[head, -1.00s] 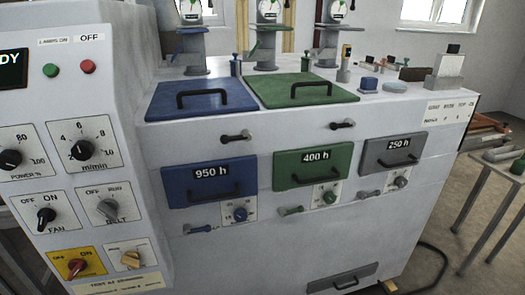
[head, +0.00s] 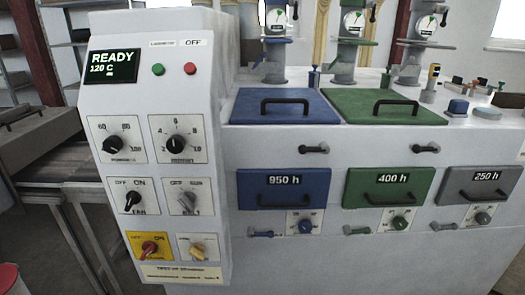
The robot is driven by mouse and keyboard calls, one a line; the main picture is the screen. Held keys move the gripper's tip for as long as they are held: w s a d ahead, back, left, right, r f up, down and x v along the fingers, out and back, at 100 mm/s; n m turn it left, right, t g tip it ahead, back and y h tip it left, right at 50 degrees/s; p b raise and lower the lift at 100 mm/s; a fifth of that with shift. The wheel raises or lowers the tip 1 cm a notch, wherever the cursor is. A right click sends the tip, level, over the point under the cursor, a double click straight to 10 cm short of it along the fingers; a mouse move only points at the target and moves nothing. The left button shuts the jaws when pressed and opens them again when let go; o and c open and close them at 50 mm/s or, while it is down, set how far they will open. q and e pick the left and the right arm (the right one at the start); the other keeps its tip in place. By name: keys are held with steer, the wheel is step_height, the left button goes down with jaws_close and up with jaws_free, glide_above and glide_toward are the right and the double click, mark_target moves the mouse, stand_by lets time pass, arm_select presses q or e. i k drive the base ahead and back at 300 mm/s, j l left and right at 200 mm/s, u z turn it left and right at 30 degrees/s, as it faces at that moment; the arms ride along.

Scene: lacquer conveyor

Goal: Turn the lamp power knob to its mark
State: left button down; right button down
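The power knob (head: 116,144) is a round black knob on a square white dial plate, at the upper left of the sloped control panel (head: 204,110). Its dial shows numbers such as 60, 80 and 100. The label under it is blurred now. I cannot make out exactly where its pointer stands or which mark is its own. The screen (head: 112,66) above it reads READY and 120 C. Neither of my grippers is in view, and nothing covers the knob.
A second dial knob (head: 176,144) sits right beside it. Below are the fan knob (head: 132,200), the belt knob (head: 185,202), a red switch (head: 150,248) and a tan knob (head: 197,250). Blue (head: 284,108) and green (head: 384,105) lids lie to the right.

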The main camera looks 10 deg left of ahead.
mark_target(113, 144)
steer(key=u, duration=1.4)
